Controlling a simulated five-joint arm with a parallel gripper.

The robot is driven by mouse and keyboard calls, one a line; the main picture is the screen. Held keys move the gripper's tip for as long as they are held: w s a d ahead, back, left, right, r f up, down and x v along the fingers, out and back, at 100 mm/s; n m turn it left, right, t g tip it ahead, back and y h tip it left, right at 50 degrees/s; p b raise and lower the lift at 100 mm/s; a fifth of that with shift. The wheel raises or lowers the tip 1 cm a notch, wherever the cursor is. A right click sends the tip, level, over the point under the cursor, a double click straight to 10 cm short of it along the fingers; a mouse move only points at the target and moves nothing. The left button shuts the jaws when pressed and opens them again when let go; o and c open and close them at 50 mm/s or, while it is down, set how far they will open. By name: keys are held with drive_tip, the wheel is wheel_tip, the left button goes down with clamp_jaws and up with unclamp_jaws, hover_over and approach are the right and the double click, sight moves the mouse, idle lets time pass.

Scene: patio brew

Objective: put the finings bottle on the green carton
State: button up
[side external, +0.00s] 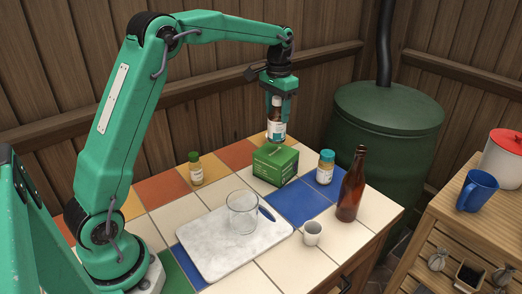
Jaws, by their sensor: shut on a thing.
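My gripper (278,92) points down at the back of the tiled table and is shut on a small brown bottle with a pale label (277,130), which looks like the finings bottle. The bottle is upright. The green carton (275,166) stands on the tiles directly below it in the picture. The bottle's lower end appears at the carton's back top edge. I cannot tell whether it touches the carton or hangs just above or behind it.
A jar with a teal lid (325,168) stands close right of the carton, with a tall brown bottle (352,188) beyond.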

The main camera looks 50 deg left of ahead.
sight(277, 121)
drive_tip(key=shift+f, duration=1.95)
drive_tip(key=shift+f, duration=0.1)
drive_tip(key=o, duration=1.1)
drive_tip(key=shift+f, duration=0.1)
drive_tip(key=shift+o, duration=0.2)
drive_tip(key=shift+r, duration=0.2)
wheel_tip(277, 121, up, 11)
drive_tip(key=shift+r, duration=0.5)
